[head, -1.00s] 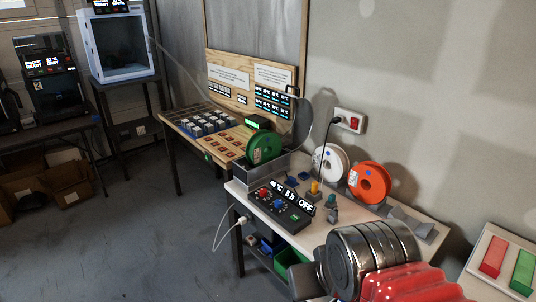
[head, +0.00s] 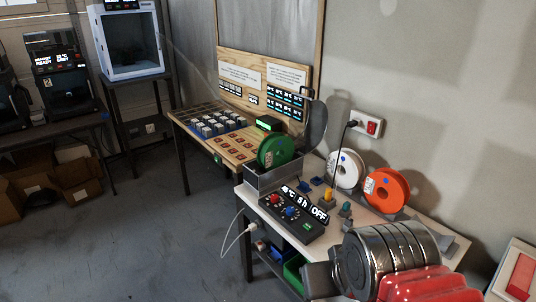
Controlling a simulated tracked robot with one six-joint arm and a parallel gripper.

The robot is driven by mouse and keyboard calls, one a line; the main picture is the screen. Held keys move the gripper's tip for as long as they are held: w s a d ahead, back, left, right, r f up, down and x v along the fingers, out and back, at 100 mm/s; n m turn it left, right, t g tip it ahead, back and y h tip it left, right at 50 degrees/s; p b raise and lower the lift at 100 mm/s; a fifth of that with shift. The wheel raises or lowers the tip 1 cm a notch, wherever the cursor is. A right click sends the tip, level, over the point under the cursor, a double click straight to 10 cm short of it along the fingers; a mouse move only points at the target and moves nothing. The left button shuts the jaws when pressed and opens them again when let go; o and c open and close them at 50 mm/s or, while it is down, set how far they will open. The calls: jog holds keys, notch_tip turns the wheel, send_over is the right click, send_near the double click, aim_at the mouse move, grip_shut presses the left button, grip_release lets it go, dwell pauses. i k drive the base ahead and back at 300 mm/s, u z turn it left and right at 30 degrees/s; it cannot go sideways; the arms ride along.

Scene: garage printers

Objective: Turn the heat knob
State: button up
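A dark control box (head: 291,217) sits at the near left edge of the white table. Its display (head: 306,202) reads about "45 °C", "5 h" and "OFF", though the first figure is hard to read. A red knob (head: 275,198) is on its left and a blue knob (head: 291,211) beside it; a green button (head: 308,227) is at its right. I cannot read which knob is the heat knob. My arm shows at the lower right, but my gripper's fingertips are not in view.
A metal box with a green spool (head: 276,152) and raised lid stands behind the control box. A white spool (head: 346,169) and an orange spool (head: 387,187) stand by the wall. A black cable runs to a wall socket (head: 368,124).

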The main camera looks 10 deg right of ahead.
aim_at(274, 197)
jog(key=i, duration=0.8)
jog(key=z, duration=0.05)
jog(key=k, duration=0.65)
jog(key=u, duration=0.25)
jog(key=i, duration=1.3)
jog(key=z, duration=0.4)
